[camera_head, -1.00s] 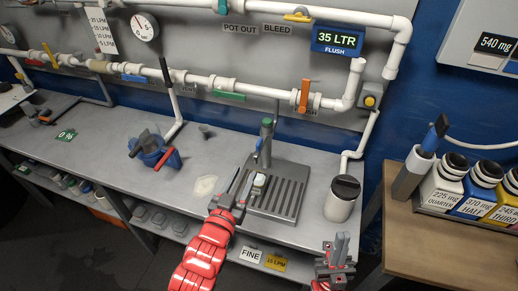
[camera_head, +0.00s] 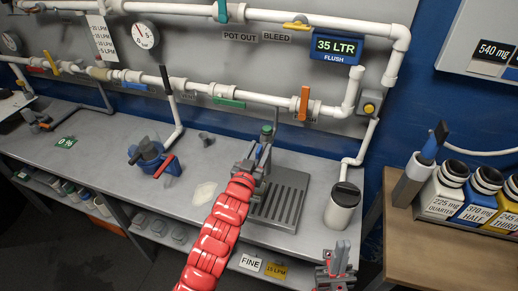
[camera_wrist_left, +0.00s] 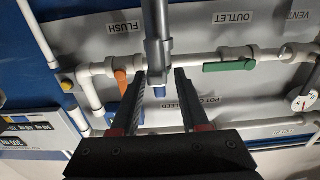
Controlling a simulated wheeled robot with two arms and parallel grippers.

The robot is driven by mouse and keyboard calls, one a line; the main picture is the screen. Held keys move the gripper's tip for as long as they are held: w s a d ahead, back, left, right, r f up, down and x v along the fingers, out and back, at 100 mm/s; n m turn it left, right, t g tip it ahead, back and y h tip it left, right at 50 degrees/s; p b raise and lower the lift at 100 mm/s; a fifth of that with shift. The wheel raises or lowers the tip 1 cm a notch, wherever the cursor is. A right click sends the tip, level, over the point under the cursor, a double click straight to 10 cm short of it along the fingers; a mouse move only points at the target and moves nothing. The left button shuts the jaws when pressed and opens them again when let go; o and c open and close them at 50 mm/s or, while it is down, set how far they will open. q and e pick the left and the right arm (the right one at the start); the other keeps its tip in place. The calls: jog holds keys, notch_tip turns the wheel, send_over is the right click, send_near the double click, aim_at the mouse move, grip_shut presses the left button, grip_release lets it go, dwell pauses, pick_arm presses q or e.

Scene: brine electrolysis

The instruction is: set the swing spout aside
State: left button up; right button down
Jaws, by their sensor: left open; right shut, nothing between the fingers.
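The swing spout is a grey tube with a blue end (camera_wrist_left: 158,48) in the left wrist view, reaching in from the top between my left fingers. In the head view, its green-topped grey post (camera_head: 267,131) stands at the back of the drain tray, and much of the spout is hidden behind my gripper. My left gripper (camera_head: 258,158) is open around or just beside the spout; contact cannot be told. It also shows in the left wrist view (camera_wrist_left: 160,77), with one finger on each side of the tube. My right gripper (camera_head: 337,262) is shut and empty, low at the bench front.
The slotted drain tray (camera_head: 287,198) lies under my left gripper. A white lidded canister (camera_head: 342,208) stands to its right, and a blue clamp-like device (camera_head: 153,157) to the left. White pipes with an orange valve handle (camera_head: 304,103) run along the wall behind.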

pick_arm(q)
grip_shut()
jog(key=shift+f, duration=0.1)
dwell(1.3)
